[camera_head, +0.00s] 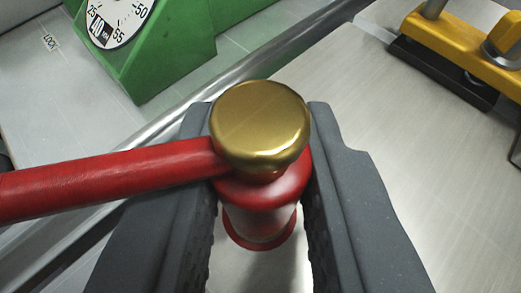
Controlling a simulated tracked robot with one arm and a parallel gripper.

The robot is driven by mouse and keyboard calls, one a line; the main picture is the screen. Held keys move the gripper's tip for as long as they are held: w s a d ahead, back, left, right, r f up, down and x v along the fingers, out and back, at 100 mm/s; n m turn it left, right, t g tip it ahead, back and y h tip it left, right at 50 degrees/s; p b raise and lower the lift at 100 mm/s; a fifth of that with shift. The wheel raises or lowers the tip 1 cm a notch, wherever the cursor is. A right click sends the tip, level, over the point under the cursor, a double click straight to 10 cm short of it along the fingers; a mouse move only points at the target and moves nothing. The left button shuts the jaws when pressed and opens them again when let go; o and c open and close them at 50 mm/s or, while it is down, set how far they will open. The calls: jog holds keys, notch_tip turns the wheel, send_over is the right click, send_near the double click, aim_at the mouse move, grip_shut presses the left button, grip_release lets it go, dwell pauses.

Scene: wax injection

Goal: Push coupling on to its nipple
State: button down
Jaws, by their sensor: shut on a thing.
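The coupling (292,189) is a red body with a brass-coloured round cap (260,122) on top, in the middle of the head camera view. A red hose or handle (110,178) runs from its left side out of the picture. My gripper (263,215) has its two dark grey fingers on either side of the red body, shut on it. A red flange ring (259,243) shows at the lower end of the body. No nipple can be made out; I cannot tell whether one is hidden below the coupling.
A green housing (180,60) with a white dial (118,18) stands at upper left. A yellow clamp-like part (460,50) on a dark base is at upper right. A metal rail (250,75) runs diagonally behind the coupling.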

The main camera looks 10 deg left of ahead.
jog(key=shift+f, duration=0.15)
jog(key=c, duration=1.2)
grip_release()
jog(key=shift+s+f, duration=0.1)
jog(key=p+v, duration=0.1)
jog(key=v, duration=1.2)
jog(key=shift+s+d, duration=0.1)
jog(key=shift+s, duration=0.2)
